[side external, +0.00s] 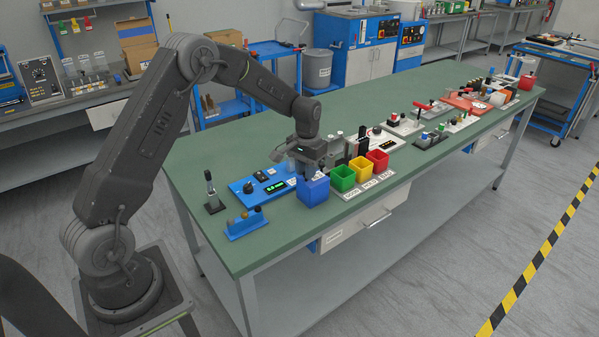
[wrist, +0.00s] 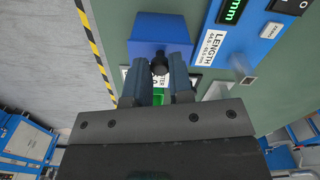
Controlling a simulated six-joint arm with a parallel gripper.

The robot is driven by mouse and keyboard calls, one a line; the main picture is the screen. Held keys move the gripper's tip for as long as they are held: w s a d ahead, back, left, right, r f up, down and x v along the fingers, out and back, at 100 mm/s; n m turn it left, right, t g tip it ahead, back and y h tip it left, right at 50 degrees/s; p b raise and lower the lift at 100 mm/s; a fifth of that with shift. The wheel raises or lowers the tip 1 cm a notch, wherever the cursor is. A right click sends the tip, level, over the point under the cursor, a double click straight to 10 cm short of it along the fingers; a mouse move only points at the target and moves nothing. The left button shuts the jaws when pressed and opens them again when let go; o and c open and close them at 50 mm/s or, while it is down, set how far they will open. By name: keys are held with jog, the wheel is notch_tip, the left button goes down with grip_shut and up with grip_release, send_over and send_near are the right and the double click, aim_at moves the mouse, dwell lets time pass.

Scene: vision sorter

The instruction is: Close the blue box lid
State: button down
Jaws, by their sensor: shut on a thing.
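The blue box (side external: 313,191) stands at the left end of a row of small coloured boxes on the bench, just below my gripper (side external: 313,173). In the wrist view, a flat blue surface (wrist: 160,32) shows ahead of the fingers, with no open inside visible. A round black knob (wrist: 160,66) sits at its near edge, between the fingertips. My gripper (wrist: 162,72) is shut on this knob. The side view does not show clearly whether the lid is flush with the box, since my gripper hides part of the top.
Open green (side external: 343,178), red (side external: 377,161) and yellow boxes stand to the right of the blue box. A blue measuring unit (side external: 262,186) with a lit display lies to its left. A small blue rack (side external: 245,224) stands near the front. Bare green bench top lies in front.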

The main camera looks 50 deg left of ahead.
jog(key=shift+w+r, duration=0.1)
jog(key=shift+w, duration=0.2)
jog(key=c, duration=1.4)
grip_release()
jog(key=o, duration=0.4)
jog(key=shift+s+r, duration=0.1)
jog(key=shift+r, duration=6.75)
